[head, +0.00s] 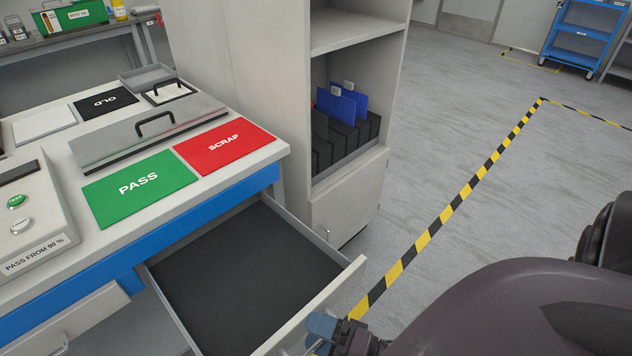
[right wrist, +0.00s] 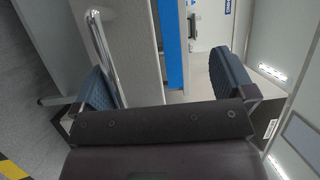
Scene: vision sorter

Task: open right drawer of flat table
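The flat table (head: 255,158) has a grey-white top and a blue front rail. Its right drawer (head: 210,285) stands pulled well out, with a dark, empty floor and a pale front panel (head: 318,300). My right gripper (head: 322,328) is at the outer side of that panel, low in the head view, partly hidden by my arm. In the right wrist view its blue fingers (right wrist: 165,88) are wide apart. A metal bar handle (right wrist: 99,50) and the grey drawer front (right wrist: 135,50) show between them, the handle close to the left finger; contact is unclear. My left gripper is out of view.
The left drawer (head: 70,325) is at the lower left. Green PASS (head: 140,190) and red SCRAP (head: 225,146) mats lie on the table.

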